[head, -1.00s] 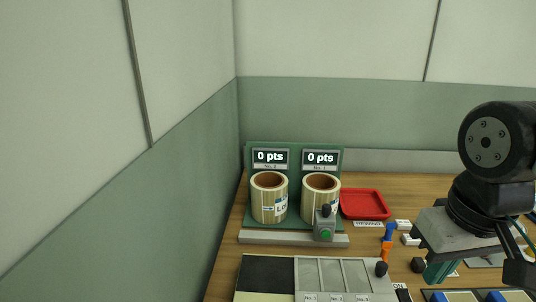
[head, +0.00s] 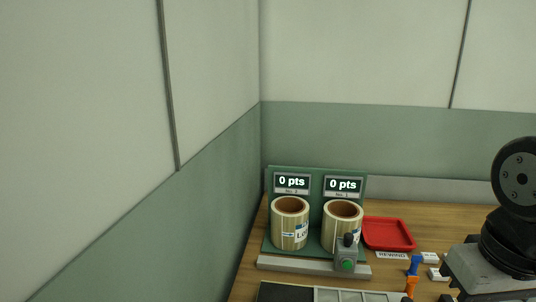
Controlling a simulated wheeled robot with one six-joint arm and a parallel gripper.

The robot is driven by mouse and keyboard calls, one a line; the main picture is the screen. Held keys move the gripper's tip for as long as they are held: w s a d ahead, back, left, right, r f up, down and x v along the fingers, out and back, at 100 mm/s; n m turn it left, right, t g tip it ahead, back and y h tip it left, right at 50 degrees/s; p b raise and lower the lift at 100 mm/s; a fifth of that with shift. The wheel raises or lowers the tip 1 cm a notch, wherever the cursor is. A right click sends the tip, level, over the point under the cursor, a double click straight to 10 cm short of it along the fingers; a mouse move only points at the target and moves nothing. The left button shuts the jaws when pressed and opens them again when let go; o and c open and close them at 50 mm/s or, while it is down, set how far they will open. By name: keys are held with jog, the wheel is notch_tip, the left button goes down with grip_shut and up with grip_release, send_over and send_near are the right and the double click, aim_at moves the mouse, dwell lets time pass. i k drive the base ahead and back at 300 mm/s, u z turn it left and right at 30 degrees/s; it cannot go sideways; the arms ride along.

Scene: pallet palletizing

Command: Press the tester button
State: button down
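A green tester stand (head: 315,208) is at the back left of the wooden table in the head view. Two displays on it, the left one (head: 292,181) and the right one (head: 343,184), both read "0 pts". A label roll stands below each display, one on the left (head: 289,226) and one on the right (head: 341,229). A grey box with a green button (head: 347,265) is at the stand's front right, with a dark knob above it. My arm is at the right edge, apart from the button. My gripper is below the frame, so its fingers are hidden.
A red tray (head: 388,234) lies right of the stand, behind a "REWIND" label (head: 392,256). A blue and orange item (head: 413,272) and small white blocks (head: 429,258) lie between stand and arm. Walls close off the left and back.

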aim_at(347, 264)
jog(key=u, duration=0.75)
jog(key=k, duration=0.8)
jog(key=z, duration=0.4)
jog(key=i, duration=0.5)
jog(key=z, duration=0.05)
